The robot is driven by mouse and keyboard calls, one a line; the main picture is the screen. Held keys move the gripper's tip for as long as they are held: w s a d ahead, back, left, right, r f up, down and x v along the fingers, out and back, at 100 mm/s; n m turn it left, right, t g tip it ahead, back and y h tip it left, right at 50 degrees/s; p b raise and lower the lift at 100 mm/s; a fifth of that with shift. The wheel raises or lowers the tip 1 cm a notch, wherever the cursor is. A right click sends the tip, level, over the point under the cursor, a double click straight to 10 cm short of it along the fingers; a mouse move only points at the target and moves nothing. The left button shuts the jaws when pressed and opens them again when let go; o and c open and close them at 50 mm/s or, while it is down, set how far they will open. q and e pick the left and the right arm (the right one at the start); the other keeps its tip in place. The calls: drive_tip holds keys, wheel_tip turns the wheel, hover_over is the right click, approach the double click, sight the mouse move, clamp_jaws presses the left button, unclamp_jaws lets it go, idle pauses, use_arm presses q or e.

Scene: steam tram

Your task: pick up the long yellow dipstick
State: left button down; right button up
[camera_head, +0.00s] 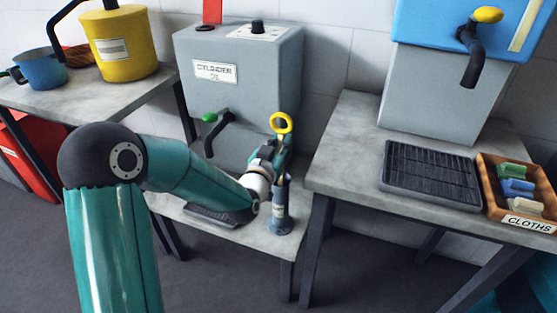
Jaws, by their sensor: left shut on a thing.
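The long yellow dipstick shows as a yellow ring handle (281,123) with a short shaft below it. It stands roughly upright above a grey-blue holder (281,212) with a white label, on the low table. My left gripper (279,153) is at the shaft just under the ring and is shut on it. The lower part of the shaft is hidden by the gripper and the holder, so I cannot tell how deep it sits. My right gripper is not in view.
A grey cylinder oil tank (240,90) stands close behind, with a green-handled tap (215,124). At right, a higher table (340,160) bears a black drip tray (430,172) and a cloths box (515,205). A yellow can (122,45) stands at left.

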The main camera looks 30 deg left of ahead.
use_arm(q)
drive_tip(key=shift+r, duration=0.1)
wheel_tip(320, 180, up, 52)
drive_tip(key=p, duration=3.1)
